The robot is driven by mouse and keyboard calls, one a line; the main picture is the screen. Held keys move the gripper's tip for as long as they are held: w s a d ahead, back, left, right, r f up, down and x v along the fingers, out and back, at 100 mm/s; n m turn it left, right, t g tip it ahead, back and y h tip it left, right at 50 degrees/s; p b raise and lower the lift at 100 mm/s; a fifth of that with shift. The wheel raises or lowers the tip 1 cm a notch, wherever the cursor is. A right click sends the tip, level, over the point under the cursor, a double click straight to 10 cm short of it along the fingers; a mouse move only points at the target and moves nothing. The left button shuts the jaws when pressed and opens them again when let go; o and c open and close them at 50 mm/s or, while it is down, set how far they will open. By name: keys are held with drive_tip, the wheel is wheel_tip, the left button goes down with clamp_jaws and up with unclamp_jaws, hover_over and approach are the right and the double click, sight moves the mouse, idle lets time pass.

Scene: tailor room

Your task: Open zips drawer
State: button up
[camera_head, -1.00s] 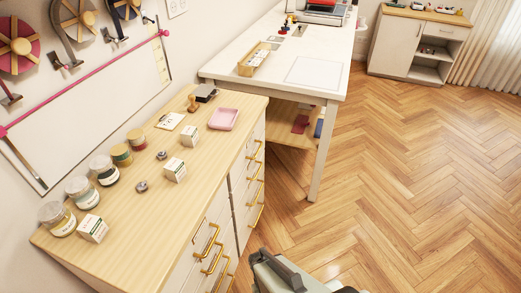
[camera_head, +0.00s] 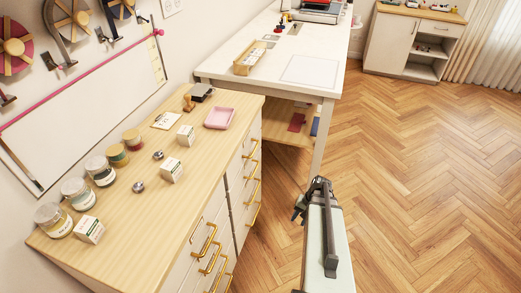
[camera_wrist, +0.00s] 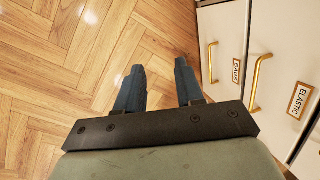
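The wooden-topped cabinet (camera_head: 165,205) stands at left in the head view, with white drawers and gold bar handles on its right-facing front. The drawers in view look shut. No zips label is readable.
Jars, small boxes and a pink tray (camera_head: 220,117) stand on the cabinet top. A white table (camera_head: 300,92) stands behind, one leg (camera_head: 318,150) close beyond my gripper. The wooden floor (camera_head: 430,170) to the right is clear. A shelf unit (camera_head: 395,45) stands far back.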

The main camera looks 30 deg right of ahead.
drive_tip(key=w+d+r+m+t+y, duration=0.2)
drive_tip(key=w+d+r+t, duration=0.2)
drive_tip(key=w+d+r, duration=0.4)
drive_tip(key=w+a+r+n+t+y, duration=0.1)
drive_tip(key=w+a+r+t+y, duration=0.2)
drive_tip(key=r, duration=0.4)
drive_tip(key=w+a+r+n+t+y, duration=0.1)
drive_tip(key=w+r+t+y, duration=0.15)
drive_tip(key=w+r, duration=0.4)
drive_tip(key=r+x, duration=0.1)
drive_tip(key=x, duration=1.1)
drive_tip(key=shift+w+t, duration=0.35)
drive_tip(key=shift+w, duration=0.05)
drive_tip(key=shift+a, duration=0.15)
drive_tip(key=shift+c, duration=0.5)
clamp_jaws()
drive_tip(key=shift+f, duration=0.1)
